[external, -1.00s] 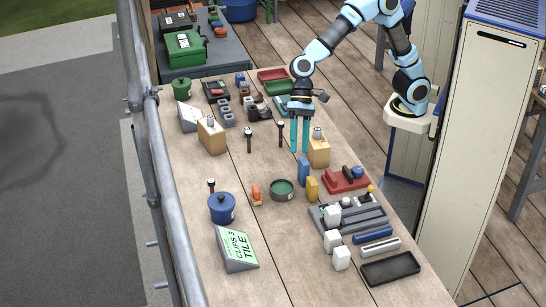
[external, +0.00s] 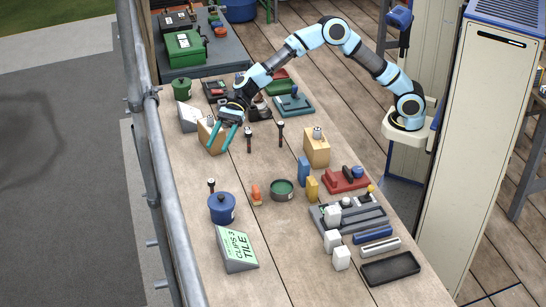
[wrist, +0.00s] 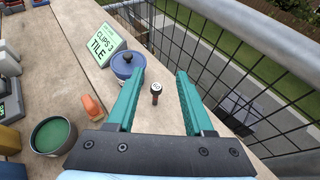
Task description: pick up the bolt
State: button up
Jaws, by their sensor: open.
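A bolt (external: 211,185) with a dark shank and a lighter head stands upright behind the blue lidded pot (external: 222,208). In the wrist view the bolt (wrist: 156,92) shows between my fingers, beside the pot (wrist: 125,64). Two similar upright bolt-like pieces, one left (external: 249,138) and one right (external: 280,132), stand farther back on the table. My gripper (external: 219,150) is open and empty. It is tilted, over the table's left side near a wooden block (external: 205,137), apart from the bolt. In the wrist view its teal fingers (wrist: 160,70) are spread.
A sloped "CLIPS 3 TILE" sign (external: 237,248) stands in front of the pot. An orange-topped piece (external: 256,194) and a green round dish (external: 282,190) are to the right. A metal railing (external: 160,170) runs along the left edge.

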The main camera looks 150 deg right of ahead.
send_near(211, 188)
jog(key=shift+w+f, duration=0.3)
jog(key=shift+f, duration=0.25)
jog(key=shift+w+f, duration=0.35)
jog(key=shift+f, duration=0.2)
jog(key=shift+w+f, duration=0.2)
jog(key=shift+w, duration=0.05)
jog(key=x, duration=0.2)
jog(key=p+x, duration=0.1)
jog(key=x, duration=0.1)
jog(key=r+p+x, duration=0.1)
jog(key=x, duration=0.1)
jog(key=shift+w, duration=0.2)
jog(key=shift+w+f, duration=0.3)
jog(key=shift+w, duration=0.1)
grip_shut()
